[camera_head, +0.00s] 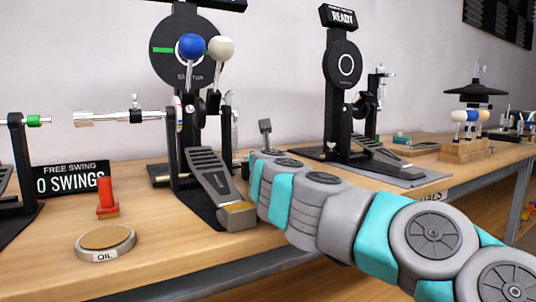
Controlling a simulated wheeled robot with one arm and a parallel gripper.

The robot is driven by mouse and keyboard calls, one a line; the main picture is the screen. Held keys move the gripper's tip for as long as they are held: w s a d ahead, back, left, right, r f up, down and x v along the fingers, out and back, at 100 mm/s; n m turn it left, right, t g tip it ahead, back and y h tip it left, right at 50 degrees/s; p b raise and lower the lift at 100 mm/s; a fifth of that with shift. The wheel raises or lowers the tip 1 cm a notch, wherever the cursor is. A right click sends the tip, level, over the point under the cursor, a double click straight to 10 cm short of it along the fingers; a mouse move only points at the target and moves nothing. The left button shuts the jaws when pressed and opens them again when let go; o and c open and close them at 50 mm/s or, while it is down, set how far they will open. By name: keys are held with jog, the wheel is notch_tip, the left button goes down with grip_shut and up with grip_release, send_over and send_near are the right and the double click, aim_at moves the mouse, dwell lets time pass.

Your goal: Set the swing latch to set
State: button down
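I cannot tell for sure which part is the swing latch. A black drum pedal stand (181,118) stands at the middle left, with a blue ball beater (191,46), a white ball beater (221,48) and a round dial behind them. Its ribbed grey footplate (210,172) slopes down toward a grey block with a yellowish top (237,215). A small grey upright piece with a wide head (265,127) shows just beyond my arm; what it belongs to is unclear. My grey and teal arm reaches in from the lower right to beside the footplate. My gripper is hidden at its far end.
A "0 SWINGS" sign (71,180), a red peg (105,194) and a round "OIL" pad (105,243) are at the left. A second pedal stand (340,90) with a "READY" sign (342,17) stands behind right. A wooden ball rack (468,151) is farther right.

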jog(key=c, duration=0.7)
grip_release()
jog(key=shift+o, duration=0.2)
jog(key=s, duration=0.7)
jog(key=shift+d+b, duration=0.3)
jog(key=shift+s+d, duration=0.1)
jog(key=shift+s, duration=0.25)
jog(key=shift+c, duration=0.3)
